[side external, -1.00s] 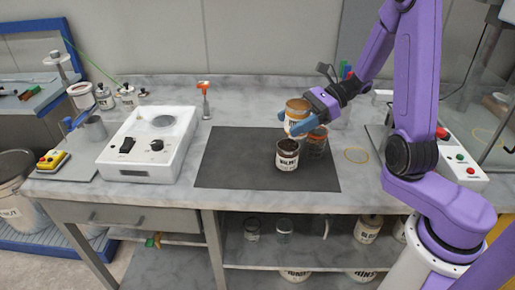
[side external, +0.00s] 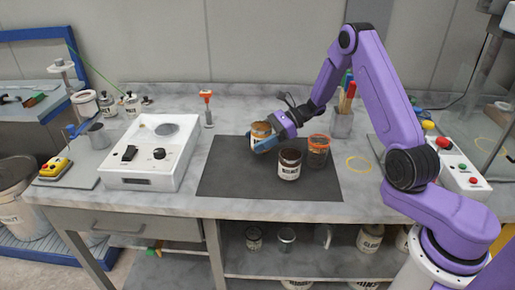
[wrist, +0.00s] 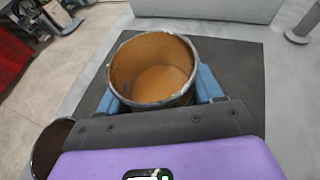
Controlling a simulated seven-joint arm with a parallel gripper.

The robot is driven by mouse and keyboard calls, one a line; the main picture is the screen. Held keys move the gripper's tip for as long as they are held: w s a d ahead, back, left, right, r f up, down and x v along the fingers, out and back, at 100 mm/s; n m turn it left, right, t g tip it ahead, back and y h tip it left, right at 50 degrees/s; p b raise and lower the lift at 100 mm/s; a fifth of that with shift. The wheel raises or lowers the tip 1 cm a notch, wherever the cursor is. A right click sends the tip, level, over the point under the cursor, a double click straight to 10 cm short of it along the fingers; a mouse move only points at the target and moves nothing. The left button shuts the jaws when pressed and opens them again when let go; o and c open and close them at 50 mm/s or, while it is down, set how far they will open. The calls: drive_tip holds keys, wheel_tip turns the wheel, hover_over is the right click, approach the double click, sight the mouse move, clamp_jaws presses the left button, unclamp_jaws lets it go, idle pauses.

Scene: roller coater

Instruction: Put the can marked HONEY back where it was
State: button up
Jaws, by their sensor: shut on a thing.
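My gripper (side external: 264,143) is shut on an amber can (side external: 260,130) with a pale label. I cannot read the label from here. The can is upright over the left-back part of the dark mat (side external: 225,178); I cannot tell whether it touches the mat. In the wrist view the held can (wrist: 152,39) shows an open top and an amber, empty-looking inside, between my gripper's blue fingers (wrist: 155,92). A dark-brown can (side external: 289,168) with a white label and an orange-rimmed can (side external: 318,151) stand on the mat to its right.
A white device (side external: 150,155) stands left of the mat. A yellow ring (side external: 359,163) lies on bare bench to the right. A cup of brushes (side external: 342,122) stands behind. Another can's rim (wrist: 50,145) shows at the wrist view's lower left. The mat's left front is clear.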

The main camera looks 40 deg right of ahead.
drive_tip(key=shift+w+f, duration=0.35)
drive_tip(key=shift+f, duration=1.5)
drive_tip(key=shift+f, duration=0.1)
drive_tip(key=o, duration=1.2)
drive_tip(key=shift+d+r, duration=0.2)
drive_tip(key=shift+d, duration=0.05)
drive_tip(key=v, duration=0.7)
